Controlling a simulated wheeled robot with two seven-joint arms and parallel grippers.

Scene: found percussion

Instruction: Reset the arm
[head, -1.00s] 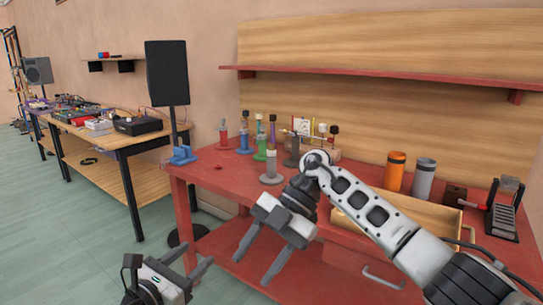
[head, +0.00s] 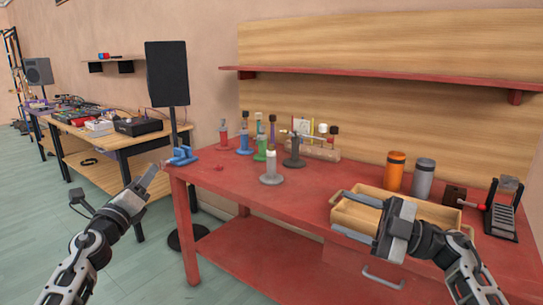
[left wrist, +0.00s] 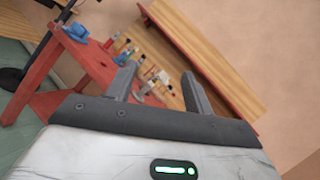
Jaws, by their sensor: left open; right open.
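My left gripper (head: 152,172) is raised in front of the left end of the red workbench (head: 235,183), pointing up and away. In the left wrist view its two fingers (left wrist: 160,80) are spread with nothing between them. My right gripper (head: 340,212) points left at the bench's front edge, overlapping the wooden tray (head: 420,212) in the picture. It is open, and I see nothing held in it. Whether it touches the tray I cannot tell.
An orange cylinder (head: 395,171) and a grey cylinder (head: 423,178) stand behind the tray. A black speaker (head: 167,73) stands at the left. Floor space lies left of the bench.

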